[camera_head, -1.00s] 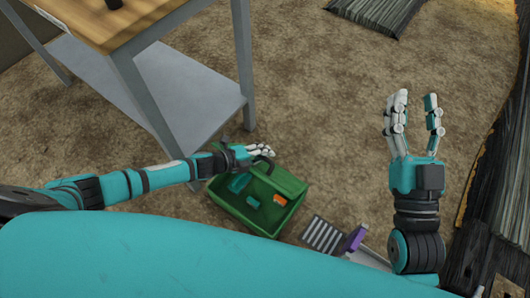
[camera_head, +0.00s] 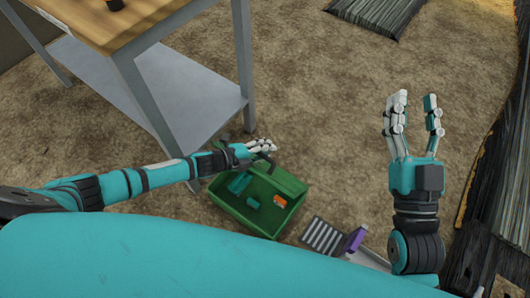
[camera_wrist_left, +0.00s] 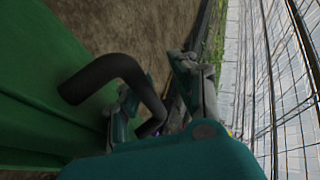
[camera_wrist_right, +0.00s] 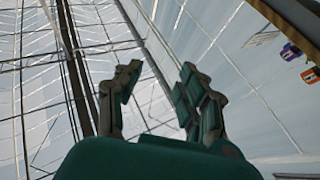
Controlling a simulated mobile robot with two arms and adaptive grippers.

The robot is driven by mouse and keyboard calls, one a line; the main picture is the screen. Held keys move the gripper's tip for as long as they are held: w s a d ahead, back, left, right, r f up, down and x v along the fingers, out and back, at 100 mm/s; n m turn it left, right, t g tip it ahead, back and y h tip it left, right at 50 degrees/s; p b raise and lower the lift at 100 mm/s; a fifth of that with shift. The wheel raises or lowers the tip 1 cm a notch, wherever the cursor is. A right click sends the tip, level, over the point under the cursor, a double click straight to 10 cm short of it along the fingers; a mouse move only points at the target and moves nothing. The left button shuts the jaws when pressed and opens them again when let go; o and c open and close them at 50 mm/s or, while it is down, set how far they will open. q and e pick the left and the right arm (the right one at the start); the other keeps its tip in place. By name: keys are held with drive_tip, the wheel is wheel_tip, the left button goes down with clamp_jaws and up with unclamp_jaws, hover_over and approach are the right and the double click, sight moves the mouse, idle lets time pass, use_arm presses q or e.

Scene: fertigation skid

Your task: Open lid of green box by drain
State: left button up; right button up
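The green box (camera_head: 240,217) stands on the ground beside the table leg, next to a slatted drain grate (camera_head: 323,236). Its inside shows, with teal pieces and an orange piece (camera_head: 280,201) in it. Its lid (camera_head: 284,182) stands raised along the far side, with a dark handle (camera_head: 264,160). My left gripper (camera_head: 263,146) is at the lid's far edge by the handle. In the left wrist view, the curved handle (camera_wrist_left: 115,75) reaches in between the spread fingers; firm contact cannot be told. My right gripper (camera_head: 414,108) is open and empty, pointing up, away from the box.
A wood-topped table (camera_head: 130,28) with a grey lower shelf (camera_head: 165,98) stands behind and left of the box. A purple object (camera_head: 356,239) lies right of the grate. Bare ground (camera_head: 320,110) is free between table and right arm.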

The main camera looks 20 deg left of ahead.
use_arm(q)
drive_tip(key=shift+o, duration=0.4)
drive_tip(key=shift+w+r, duration=0.1)
drive_tip(key=shift+r, duration=0.2)
